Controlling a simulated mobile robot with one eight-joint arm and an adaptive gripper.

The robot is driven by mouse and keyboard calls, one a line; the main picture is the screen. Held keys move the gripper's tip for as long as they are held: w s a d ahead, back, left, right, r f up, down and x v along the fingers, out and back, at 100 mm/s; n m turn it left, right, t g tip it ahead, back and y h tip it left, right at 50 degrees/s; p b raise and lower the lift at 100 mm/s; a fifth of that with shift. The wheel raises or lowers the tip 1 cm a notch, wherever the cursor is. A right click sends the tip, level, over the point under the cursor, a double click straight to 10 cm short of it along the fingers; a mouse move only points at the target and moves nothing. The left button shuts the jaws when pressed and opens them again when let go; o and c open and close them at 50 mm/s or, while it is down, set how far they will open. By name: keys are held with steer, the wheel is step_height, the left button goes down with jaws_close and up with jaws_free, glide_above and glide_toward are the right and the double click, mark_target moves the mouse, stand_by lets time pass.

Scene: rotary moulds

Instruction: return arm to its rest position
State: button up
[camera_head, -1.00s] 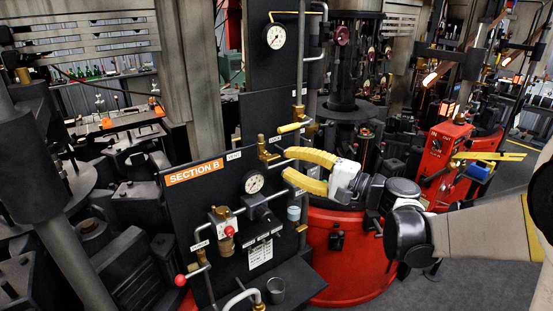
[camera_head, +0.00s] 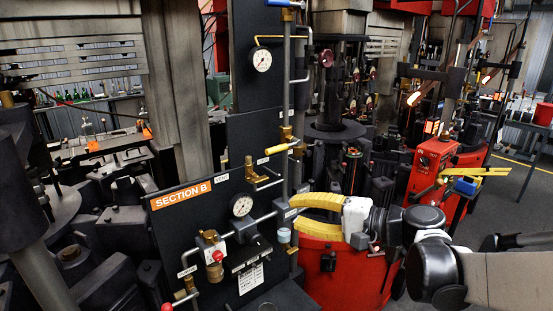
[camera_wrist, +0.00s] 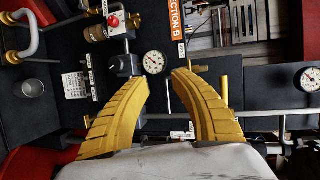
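My gripper (camera_head: 293,207) has two curved yellow fingers on a white body. In the head view it is right of the SECTION B panel (camera_head: 185,235), in front of the pipework. A round gauge (camera_wrist: 154,62) shows behind the gap between the tips. My arm comes in from the right edge of the head view.
A vertical pipe (camera_head: 286,95) with a yellow-handled valve (camera_head: 284,148) stands close to the fingers. A red drum-shaped base (camera_head: 345,275) is below my gripper. A red machine (camera_head: 432,165) stands further right. Open floor (camera_head: 510,205) shows at the right.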

steer(key=s+f+n+g+h+b, duration=0.1)
steer(key=s+f+n+g+h, duration=0.1)
steer(key=s+f+h, duration=0.35)
steer(key=s+d+f+n+h+b, duration=0.1)
steer(key=s+d+f+n+h, duration=0.1)
steer(key=s+d+f+h, duration=0.1)
steer(key=s+d+f+n+h+b, duration=0.1)
steer(key=s+d+f+n+h, duration=0.1)
steer(key=s+d+f+h, duration=0.2)
steer(key=s+d+f, duration=0.1)
steer(key=s+d, duration=0.2)
steer(key=s, duration=0.3)
steer(key=shift+f+n+b, duration=0.25)
steer(key=shift+n+b, duration=0.15)
steer(key=shift+h, duration=0.25)
